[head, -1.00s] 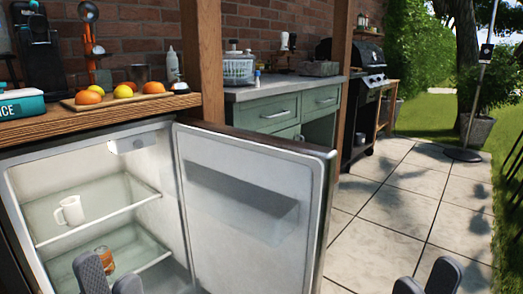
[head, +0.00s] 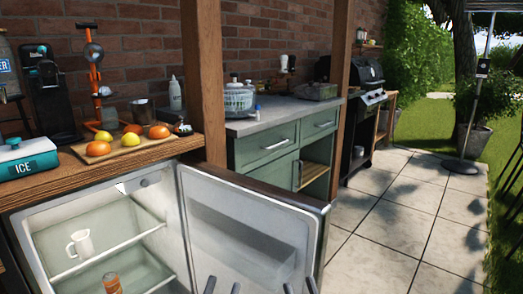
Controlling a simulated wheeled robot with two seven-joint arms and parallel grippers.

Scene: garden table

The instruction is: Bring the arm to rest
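My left gripper (head: 223,286) and my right gripper (head: 300,286) show only as fingertips at the bottom edge of the head view. Each has its two fingers apart with nothing visible between them. They appear in front of the open fridge door (head: 262,222), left gripper to the left of the right one. Their arms and bodies are out of view. The fridge (head: 110,192) stands open. A white mug (head: 79,243) is on its upper shelf, and a glass with an orange-brown content (head: 112,284) is lower down, partly cut off by the frame.
The wooden counter (head: 150,150) above the fridge holds a board of fruit (head: 98,149), a teal ice box (head: 27,160) and a dark coffee machine (head: 50,95). A green cabinet (head: 262,150) and a grill (head: 365,75) stand beyond.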

